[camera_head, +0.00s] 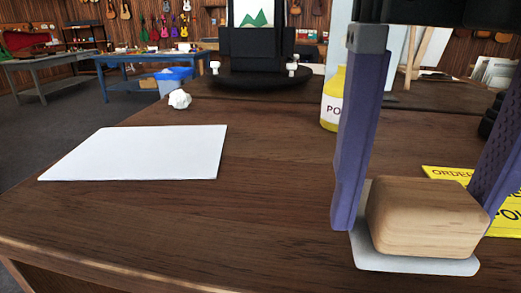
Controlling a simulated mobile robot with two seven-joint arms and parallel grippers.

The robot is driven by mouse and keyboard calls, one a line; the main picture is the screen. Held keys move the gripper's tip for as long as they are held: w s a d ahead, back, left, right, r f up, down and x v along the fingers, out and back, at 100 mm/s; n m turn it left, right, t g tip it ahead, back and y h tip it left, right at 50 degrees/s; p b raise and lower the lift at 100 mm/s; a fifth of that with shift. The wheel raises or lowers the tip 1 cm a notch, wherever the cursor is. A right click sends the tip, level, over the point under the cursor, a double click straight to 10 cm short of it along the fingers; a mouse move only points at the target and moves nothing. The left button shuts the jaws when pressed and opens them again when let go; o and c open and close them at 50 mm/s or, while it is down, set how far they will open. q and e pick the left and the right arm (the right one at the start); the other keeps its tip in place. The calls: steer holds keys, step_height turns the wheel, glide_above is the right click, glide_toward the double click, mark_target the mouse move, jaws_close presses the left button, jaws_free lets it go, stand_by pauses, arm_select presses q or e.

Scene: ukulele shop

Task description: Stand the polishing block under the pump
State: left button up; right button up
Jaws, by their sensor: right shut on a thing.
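The polishing block, a rounded pale wooden block (425,218), is at the lower right, with a thin pale grey flat piece (415,263) beneath it. Whether that piece is joined to the block I cannot tell. My right gripper (418,208) comes down from above with its purple fingers on either side of the block, shut on it. A yellow bottle (328,107) with a label starting "PO" stands behind the left finger, which covers part of it. Its top shows no clear pump; the gripper hides some of that area. My left gripper is out of view.
A white sheet (140,152) lies on the left of the brown table (200,222). A crumpled white ball (179,99) lies behind it. A yellow printed card (445,174) lies behind the block, partly covered. A dark stand (257,75) is at the back. The table's centre is clear.

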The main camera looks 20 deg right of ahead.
steer(key=w+d, duration=0.3)
steer(key=w, duration=0.2)
steer(key=w+d, duration=0.3)
steer(key=w, duration=0.2)
steer(key=w+d, duration=0.3)
steer(key=w, duration=0.2)
steer(key=shift+w+d+f, duration=0.1)
steer(key=shift+w+d, duration=0.05)
steer(key=shift+d, duration=0.05)
step_height(320, 180, down, 4)
steer(key=b, duration=0.3)
steer(key=shift+r, duration=0.35)
steer(key=shift+f, duration=0.2)
steer(key=o, duration=1.3)
steer(key=shift+o, duration=0.2)
steer(key=shift+r, duration=0.1)
